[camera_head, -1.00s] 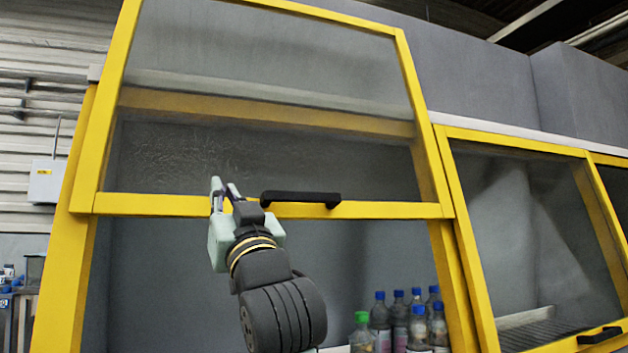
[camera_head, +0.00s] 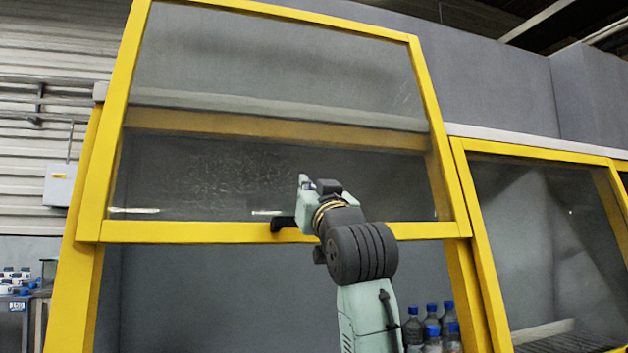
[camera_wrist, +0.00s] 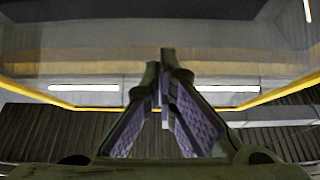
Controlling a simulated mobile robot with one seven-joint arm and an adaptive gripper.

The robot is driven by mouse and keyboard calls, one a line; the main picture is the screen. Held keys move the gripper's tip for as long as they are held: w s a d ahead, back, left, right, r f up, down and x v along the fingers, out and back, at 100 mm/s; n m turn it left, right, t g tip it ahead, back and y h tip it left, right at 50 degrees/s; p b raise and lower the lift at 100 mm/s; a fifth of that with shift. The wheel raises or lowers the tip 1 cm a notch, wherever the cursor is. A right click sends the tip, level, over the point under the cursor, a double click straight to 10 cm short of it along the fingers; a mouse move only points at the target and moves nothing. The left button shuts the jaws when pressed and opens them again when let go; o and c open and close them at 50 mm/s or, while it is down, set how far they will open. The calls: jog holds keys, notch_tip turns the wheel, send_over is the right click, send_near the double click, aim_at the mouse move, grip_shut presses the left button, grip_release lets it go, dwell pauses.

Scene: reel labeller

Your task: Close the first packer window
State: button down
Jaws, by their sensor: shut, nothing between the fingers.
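The first packer window (camera_head: 165,232) is a yellow-framed clear pane. It is raised, with an open gap below its bottom bar. Its black handle (camera_head: 283,224) sits on that bar, and its right part is hidden behind my gripper. My gripper (camera_head: 303,182) is in front of the pane, just above the handle in the picture. I cannot tell whether it touches the handle or glass. In the wrist view, my gripper's fingers (camera_wrist: 163,65) are together and empty, with the pane and yellow bar (camera_wrist: 85,107) beyond; the handle does not show.
A second yellow-framed window (camera_head: 485,240) stands on the right. A white wall box (camera_head: 60,185) and a blue-grey cart (camera_head: 14,315) with small items are at the left.

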jog(key=f, duration=0.3)
jog(key=shift+s+d, duration=0.2)
jog(key=shift+s, duration=0.15)
jog(key=shift+f, duration=0.2)
jog(key=s+d+f+b, duration=0.1)
jog(key=s+f+b, duration=0.2)
jog(key=f+b, duration=0.5)
jog(key=s+d+f+b, duration=0.1)
jog(key=s+f+b, duration=0.2)
jog(key=f+b, duration=0.6)
jog(key=s+d+f+b, duration=0.1)
jog(key=s+f+b, duration=0.2)
jog(key=f+b, duration=0.5)
jog(key=shift+f+b, duration=0.3)
jog(key=shift+f, duration=6.2)
jog(key=shift+s, duration=0.1)
